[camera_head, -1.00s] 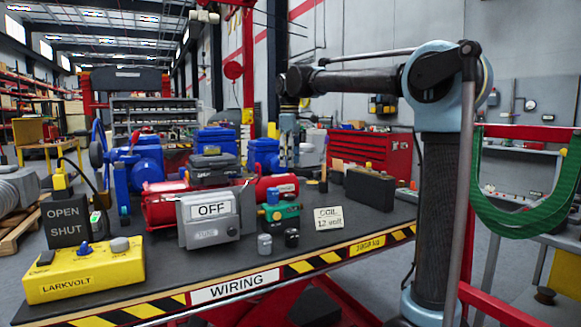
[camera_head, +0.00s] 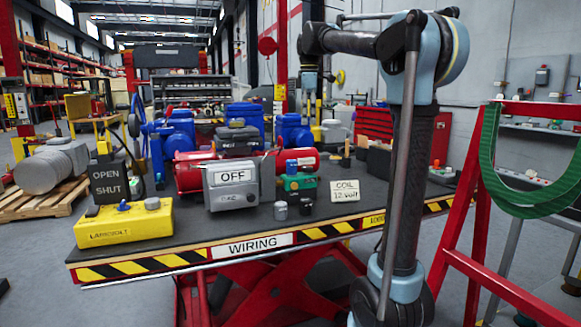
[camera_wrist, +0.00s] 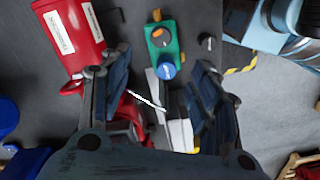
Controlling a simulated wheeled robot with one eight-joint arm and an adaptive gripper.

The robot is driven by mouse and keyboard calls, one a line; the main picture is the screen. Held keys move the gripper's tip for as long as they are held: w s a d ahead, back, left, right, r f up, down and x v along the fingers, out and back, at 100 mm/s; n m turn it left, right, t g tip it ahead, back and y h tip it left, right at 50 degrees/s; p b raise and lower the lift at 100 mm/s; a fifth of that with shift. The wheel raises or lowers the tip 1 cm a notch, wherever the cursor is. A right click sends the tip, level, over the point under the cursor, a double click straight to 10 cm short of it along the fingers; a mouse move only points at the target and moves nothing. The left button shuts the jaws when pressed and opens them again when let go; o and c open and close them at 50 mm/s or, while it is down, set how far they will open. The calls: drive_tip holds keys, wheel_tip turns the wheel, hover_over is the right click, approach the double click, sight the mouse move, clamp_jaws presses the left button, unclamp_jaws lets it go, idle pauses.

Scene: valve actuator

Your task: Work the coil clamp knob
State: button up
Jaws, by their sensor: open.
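A small green unit (camera_head: 299,183) with a blue knob (camera_head: 291,167) stands on the bench, left of the card reading "COIL 12 volt" (camera_head: 345,190). The wrist view shows the green unit (camera_wrist: 160,48) from above, with the blue knob (camera_wrist: 167,71), an orange slotted part (camera_wrist: 162,37) and a yellow end. No label marks which part is the coil clamp knob. My gripper (camera_wrist: 160,80) is open and empty, its fingers apart on either side of the blue knob in the picture. In the head view my gripper (camera_head: 310,103) hangs above the far side of the bench, apart from the unit.
Two small cylinders (camera_head: 281,210) stand beside the green unit. A grey OFF box (camera_head: 231,187), red cylinder (camera_head: 187,172) and yellow LARKVOLT box (camera_head: 124,222) crowd the bench. A red frame with a green sling (camera_head: 501,180) stands at right.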

sight(307, 170)
wheel_tip(307, 170, down, 17)
drive_tip(key=shift+a+f, duration=0.15)
idle(0.6)
drive_tip(key=shift+c, duration=0.3)
drive_tip(key=c, duration=1)
